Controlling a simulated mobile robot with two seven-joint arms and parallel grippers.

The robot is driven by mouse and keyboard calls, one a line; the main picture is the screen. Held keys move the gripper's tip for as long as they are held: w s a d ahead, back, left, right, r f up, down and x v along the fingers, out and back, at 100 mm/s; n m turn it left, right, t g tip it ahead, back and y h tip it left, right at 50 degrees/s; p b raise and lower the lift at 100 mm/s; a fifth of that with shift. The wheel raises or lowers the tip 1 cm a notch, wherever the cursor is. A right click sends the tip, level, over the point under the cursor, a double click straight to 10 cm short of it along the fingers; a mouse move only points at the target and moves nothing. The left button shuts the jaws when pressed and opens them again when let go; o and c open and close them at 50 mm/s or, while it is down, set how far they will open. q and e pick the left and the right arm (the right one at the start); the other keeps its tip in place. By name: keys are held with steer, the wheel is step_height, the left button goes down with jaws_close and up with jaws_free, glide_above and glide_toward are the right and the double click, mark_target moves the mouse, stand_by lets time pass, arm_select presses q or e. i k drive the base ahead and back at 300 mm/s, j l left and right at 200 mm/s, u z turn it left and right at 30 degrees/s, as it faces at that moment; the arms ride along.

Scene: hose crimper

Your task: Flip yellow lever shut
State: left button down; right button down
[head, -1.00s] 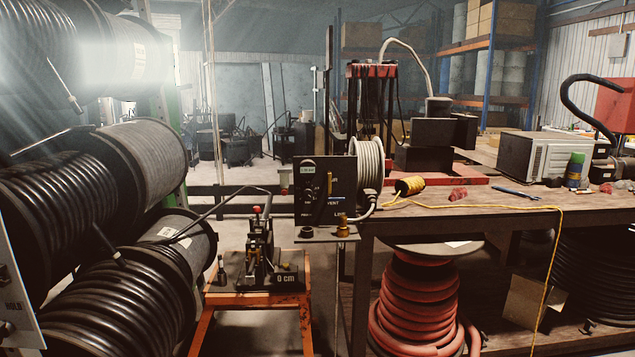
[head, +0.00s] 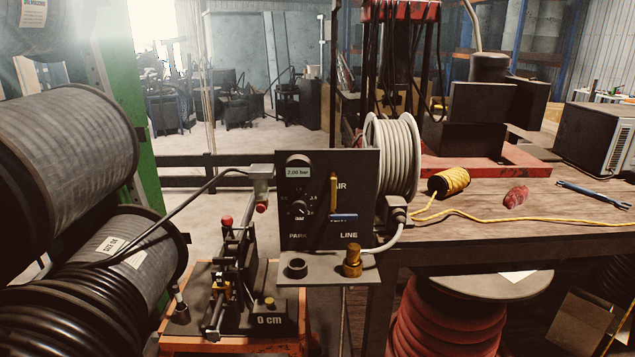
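The yellow lever (head: 334,193) is on the dark control panel (head: 297,233), right of its dial, and stands upright. The panel bears a gauge display (head: 299,172) reading about 2.00 bar, a round dial (head: 299,210) and a blue label (head: 344,218) below the lever. The words AIR, PARK and LINE show on it. A shelf under the panel holds a brass fitting (head: 352,260) and a dark round socket (head: 297,267). Neither of my grippers is in view.
A crimping device (head: 232,275) marked 0 cm stands on an orange stand left of the panel. The workbench (head: 470,208) at right holds a white hose reel (head: 395,155), yellow cord (head: 449,182) and a blue tool (head: 592,194). Large hose reels (head: 75,145) crowd the left.

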mark_target(332, 179)
steer(key=i+l, duration=0.15)
steer(key=i, duration=0.7)
